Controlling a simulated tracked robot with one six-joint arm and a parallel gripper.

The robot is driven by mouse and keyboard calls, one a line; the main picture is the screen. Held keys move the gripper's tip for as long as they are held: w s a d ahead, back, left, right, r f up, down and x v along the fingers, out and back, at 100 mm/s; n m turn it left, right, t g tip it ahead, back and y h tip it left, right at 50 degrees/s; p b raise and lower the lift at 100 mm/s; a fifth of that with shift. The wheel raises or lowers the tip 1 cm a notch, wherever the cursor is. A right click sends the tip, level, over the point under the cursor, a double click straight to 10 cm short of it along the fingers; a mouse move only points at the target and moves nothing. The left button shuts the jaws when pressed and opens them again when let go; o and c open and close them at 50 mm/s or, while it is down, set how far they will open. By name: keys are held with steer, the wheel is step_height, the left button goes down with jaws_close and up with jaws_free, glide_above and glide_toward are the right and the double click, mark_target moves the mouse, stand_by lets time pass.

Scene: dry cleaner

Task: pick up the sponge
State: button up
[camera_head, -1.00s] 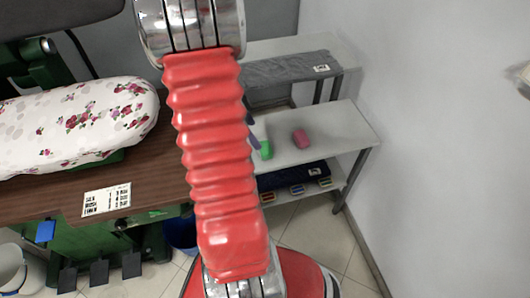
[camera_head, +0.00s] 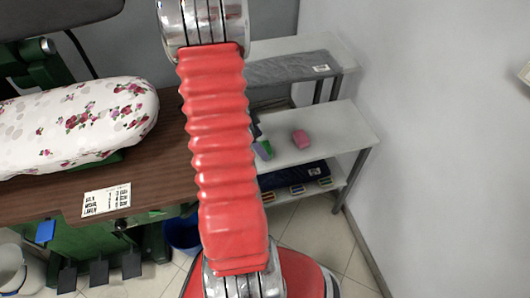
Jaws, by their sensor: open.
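A small pink block (camera_head: 300,139), which looks like a sponge, lies on the grey upper shelf (camera_head: 335,125) right of my arm. A small green and purple item (camera_head: 263,150) lies on the same shelf, left of the pink block and partly hidden by my arm. I cannot tell for sure which of the two is the sponge. My red ribbed arm rises through the middle of the view. My gripper cannot be made out in this view. Nothing is seen touching the pink block.
A lower shelf holds a dark blue folded cloth (camera_head: 294,175) and several small coloured items. A grey folded cloth (camera_head: 290,68) lies on a higher shelf behind. A floral ironing board (camera_head: 75,125) and brown table (camera_head: 55,200) stand left. A white wall (camera_head: 440,150) bounds the right.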

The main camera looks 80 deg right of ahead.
mark_target(264, 147)
steer(key=shift+x, duration=1.85)
steer(key=shift+c, duration=0.3)
steer(key=c, duration=1.1)
